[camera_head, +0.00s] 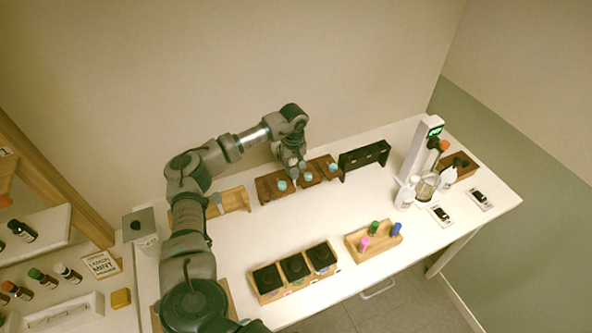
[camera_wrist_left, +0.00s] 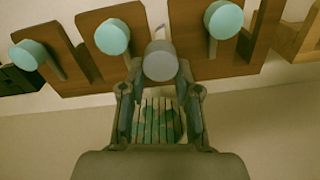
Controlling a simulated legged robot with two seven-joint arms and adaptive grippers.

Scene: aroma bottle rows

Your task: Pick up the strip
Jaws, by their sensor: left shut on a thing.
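My left gripper (camera_head: 296,177) reaches down over the dark brown wooden rack (camera_head: 265,188) on the white table. In the left wrist view its two fingers (camera_wrist_left: 160,90) are shut on a strip with a round grey cap (camera_wrist_left: 160,62), in front of the rack. The strip's lower part is hidden. Teal-capped strips (camera_head: 281,186) stand in the rack near the gripper; in the wrist view they show as teal caps (camera_wrist_left: 112,37). Another grey-capped strip (camera_head: 217,198) stands by the light wooden rack (camera_head: 236,199) to the left. My right gripper is out of view.
A black rack (camera_head: 364,157) stands just right of the brown one. A wooden tray of black jars (camera_head: 295,267) and a block with coloured bottles (camera_head: 364,243) lie in front. A white dispenser (camera_head: 417,152) stands at the right. The table's middle is clear.

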